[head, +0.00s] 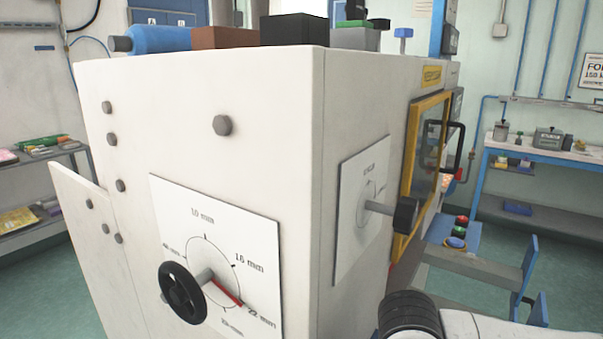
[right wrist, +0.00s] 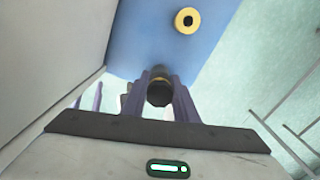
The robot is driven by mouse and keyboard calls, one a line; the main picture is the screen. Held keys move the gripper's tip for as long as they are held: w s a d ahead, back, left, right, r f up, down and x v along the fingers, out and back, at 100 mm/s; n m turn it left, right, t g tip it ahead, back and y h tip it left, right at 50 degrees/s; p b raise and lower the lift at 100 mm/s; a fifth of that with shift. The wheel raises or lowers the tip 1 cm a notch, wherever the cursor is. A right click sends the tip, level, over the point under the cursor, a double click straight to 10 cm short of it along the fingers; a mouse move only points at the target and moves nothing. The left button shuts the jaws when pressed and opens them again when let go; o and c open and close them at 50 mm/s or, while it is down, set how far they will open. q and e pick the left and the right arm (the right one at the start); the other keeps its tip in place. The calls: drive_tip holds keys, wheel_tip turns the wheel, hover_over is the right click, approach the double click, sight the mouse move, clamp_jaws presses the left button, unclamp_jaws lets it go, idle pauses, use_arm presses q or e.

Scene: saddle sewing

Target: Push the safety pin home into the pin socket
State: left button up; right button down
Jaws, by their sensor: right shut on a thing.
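The safety pin (right wrist: 159,93) shows in the right wrist view as a dark round knob with a yellow band, pointing away from the camera. My right gripper (right wrist: 162,80) is shut on it, with a grey-purple finger on either side. The pin socket (right wrist: 187,20) appears as a yellow ring with a dark hole on a blue panel, above and slightly right of the pin in the picture. The pin appears apart from the socket; its far end is hidden by the knob. My left gripper is in neither view.
A large white machine housing (head: 250,100) fills the head view, with a black handwheel (head: 183,293) and a dark side knob (head: 405,215) sticking out. A yellow-framed window guard (head: 412,165) is on its right side. In the right wrist view, a pale wall (right wrist: 60,50) stands close on the left.

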drive_tip(key=shift+w+r, duration=0.25)
drive_tip(key=shift+r, duration=0.85)
drive_tip(key=shift+s+r+p, duration=0.3)
drive_tip(key=shift+p, duration=0.05)
drive_tip(key=shift+w+f, duration=0.1)
drive_tip(key=shift+w, duration=0.05)
wheel_tip(320, 180, up, 2)
drive_tip(key=shift+p, duration=0.5)
drive_tip(key=shift+r, duration=0.95)
